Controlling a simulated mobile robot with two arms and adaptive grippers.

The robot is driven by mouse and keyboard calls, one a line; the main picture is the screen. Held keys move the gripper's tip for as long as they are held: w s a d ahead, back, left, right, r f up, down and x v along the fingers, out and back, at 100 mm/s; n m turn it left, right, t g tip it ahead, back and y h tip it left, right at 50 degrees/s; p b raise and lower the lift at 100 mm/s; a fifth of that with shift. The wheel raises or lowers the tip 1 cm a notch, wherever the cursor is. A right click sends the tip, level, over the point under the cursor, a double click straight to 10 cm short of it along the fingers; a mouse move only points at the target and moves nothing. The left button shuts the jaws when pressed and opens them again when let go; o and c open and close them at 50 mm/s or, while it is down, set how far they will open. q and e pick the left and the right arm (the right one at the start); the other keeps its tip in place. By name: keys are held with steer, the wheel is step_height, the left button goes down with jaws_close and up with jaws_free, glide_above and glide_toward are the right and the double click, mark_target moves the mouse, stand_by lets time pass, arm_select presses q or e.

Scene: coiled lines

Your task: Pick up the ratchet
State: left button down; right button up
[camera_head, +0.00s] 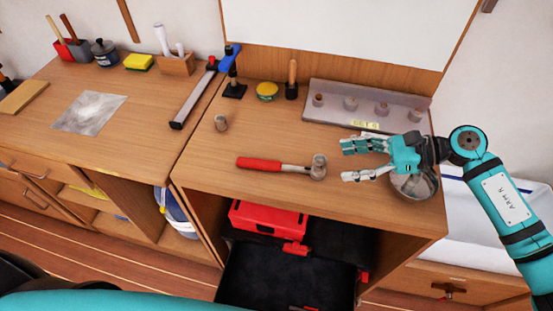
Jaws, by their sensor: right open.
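The ratchet (272,164), with a red handle and a grey metal shaft and round head, lies on the wooden worktop. Its handle points left and its head points right. My right gripper (347,160) is open and empty, its fingers pointing left. In the picture it is just right of the ratchet's head, with a small gap between them. I cannot tell its exact height above the worktop. My left gripper is not in view.
A grey rack (345,118) with several round pieces stands behind my right gripper. A round metal bowl (414,184) is partly hidden under it. A bar clamp (193,101) lies further left. The worktop's front edge is close.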

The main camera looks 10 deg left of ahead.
mark_target(325, 165)
steer(key=shift+p+x, duration=0.4)
steer(key=shift+x, duration=0.55)
steer(key=p+x, duration=0.2)
steer(key=x, duration=0.1)
steer(key=shift+s+a, duration=0.25)
steer(key=shift+a, duration=0.05)
steer(key=shift+a+f, duration=0.3)
steer(key=shift+a, duration=0.15)
steer(key=shift+c, duration=0.8)
steer(key=c, duration=0.9)
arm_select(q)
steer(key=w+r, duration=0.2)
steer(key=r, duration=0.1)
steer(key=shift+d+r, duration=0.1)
arm_select(e)
jaws_close()
